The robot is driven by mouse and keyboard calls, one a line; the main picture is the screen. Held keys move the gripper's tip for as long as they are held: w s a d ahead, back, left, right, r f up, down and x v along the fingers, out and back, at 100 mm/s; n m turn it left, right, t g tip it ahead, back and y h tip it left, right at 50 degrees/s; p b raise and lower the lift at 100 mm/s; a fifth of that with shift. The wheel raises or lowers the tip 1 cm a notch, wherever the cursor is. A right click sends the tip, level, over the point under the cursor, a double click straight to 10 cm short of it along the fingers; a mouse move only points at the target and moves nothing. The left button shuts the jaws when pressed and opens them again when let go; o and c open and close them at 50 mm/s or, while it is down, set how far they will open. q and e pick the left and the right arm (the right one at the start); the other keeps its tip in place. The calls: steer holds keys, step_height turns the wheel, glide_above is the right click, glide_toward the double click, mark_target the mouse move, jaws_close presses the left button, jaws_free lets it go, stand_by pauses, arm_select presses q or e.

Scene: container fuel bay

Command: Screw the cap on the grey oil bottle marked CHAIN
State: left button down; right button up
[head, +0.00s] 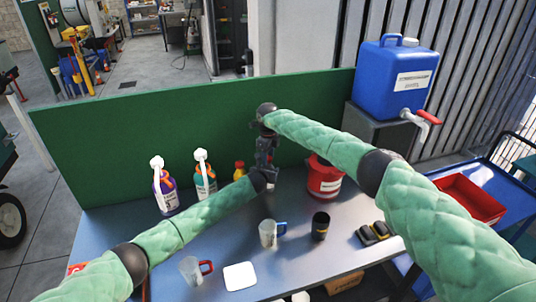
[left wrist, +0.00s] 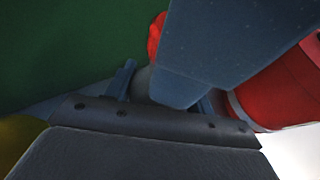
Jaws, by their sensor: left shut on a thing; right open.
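My left gripper (head: 267,178) reaches in from the left and is shut on what looks like the grey oil bottle (left wrist: 141,83). Only a small grey part of it shows between the fingers in the left wrist view; the CHAIN mark cannot be read. My right gripper (head: 266,160) points down from above, close over the left one, and is open. A broad blue-grey part, probably of the right gripper (left wrist: 215,50), covers much of the left wrist view. A small red piece (left wrist: 155,36), possibly the cap, shows beside it; whether it touches the bottle is hidden.
A red bucket (head: 324,182) stands just right of the grippers. Two pump bottles (head: 165,190) and a small yellow bottle (head: 239,170) stand left. Mugs (head: 268,233), a black cup (head: 320,226) and a white square (head: 239,276) are in front. A green panel (head: 120,150) closes the back.

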arm_select(q)
steer(key=shift+s+f, duration=0.1)
steer(key=shift+f, duration=0.2)
arm_select(e)
steer(key=shift+c, duration=0.4)
steer(key=c, duration=0.8)
steer(key=shift+o, duration=0.2)
arm_select(q)
steer(key=shift+a, duration=0.1)
arm_select(e)
steer(key=o, duration=1.2)
step_height(320, 180, up, 12)
steer(key=shift+r, duration=0.1)
arm_select(q)
steer(key=c, duration=0.7)
jaws_free()
steer(key=shift+o, duration=1.1)
arm_select(e)
steer(key=shift+w+f, duration=0.1)
steer(key=shift+f, duration=0.1)
arm_select(q)
steer(key=shift+r, duration=0.2)
